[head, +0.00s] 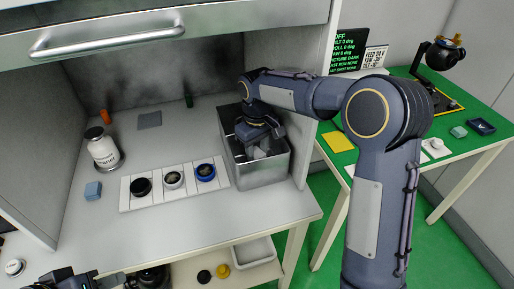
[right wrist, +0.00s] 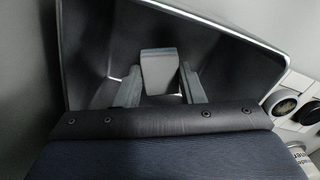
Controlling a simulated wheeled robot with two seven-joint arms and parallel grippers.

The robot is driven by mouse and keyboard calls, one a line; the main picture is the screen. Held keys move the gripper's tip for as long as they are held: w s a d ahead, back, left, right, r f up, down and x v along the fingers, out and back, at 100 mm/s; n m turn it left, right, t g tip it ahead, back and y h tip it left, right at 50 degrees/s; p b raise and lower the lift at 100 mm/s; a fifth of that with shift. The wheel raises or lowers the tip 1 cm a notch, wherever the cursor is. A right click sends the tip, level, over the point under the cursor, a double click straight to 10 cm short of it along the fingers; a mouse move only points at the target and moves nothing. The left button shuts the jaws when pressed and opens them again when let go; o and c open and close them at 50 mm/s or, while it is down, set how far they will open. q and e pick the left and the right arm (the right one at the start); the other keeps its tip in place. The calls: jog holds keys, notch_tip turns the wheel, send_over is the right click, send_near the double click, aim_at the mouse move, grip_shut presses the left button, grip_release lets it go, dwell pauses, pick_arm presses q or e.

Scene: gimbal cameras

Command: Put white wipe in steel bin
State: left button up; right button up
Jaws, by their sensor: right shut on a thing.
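The steel bin (head: 262,174) stands at the right end of the bench, and its rim and walls fill much of the right wrist view (right wrist: 88,60). My right gripper (head: 257,147) reaches down into the bin's opening. In the right wrist view its two fingers are on either side of the white wipe (right wrist: 159,68), which looks grey in the shade. The wipe is held inside the bin's rim; whether it touches the floor of the bin is hidden. My left gripper (head: 88,281) is at the bottom left edge, dark and partly cut off, away from the bin.
The hood's side wall is close right of the bin. A green table (head: 470,150) stands right.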

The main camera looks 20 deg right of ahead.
aim_at(257, 153)
jog(key=shift+f, duration=0.2)
jog(key=o, duration=1)
jog(key=shift+c, duration=0.2)
jog(key=shift+r, duration=0.1)
notch_tip(257, 153, up, 9)
jog(key=shift+f+p, duration=0.2)
jog(key=shift+p, duration=0.45)
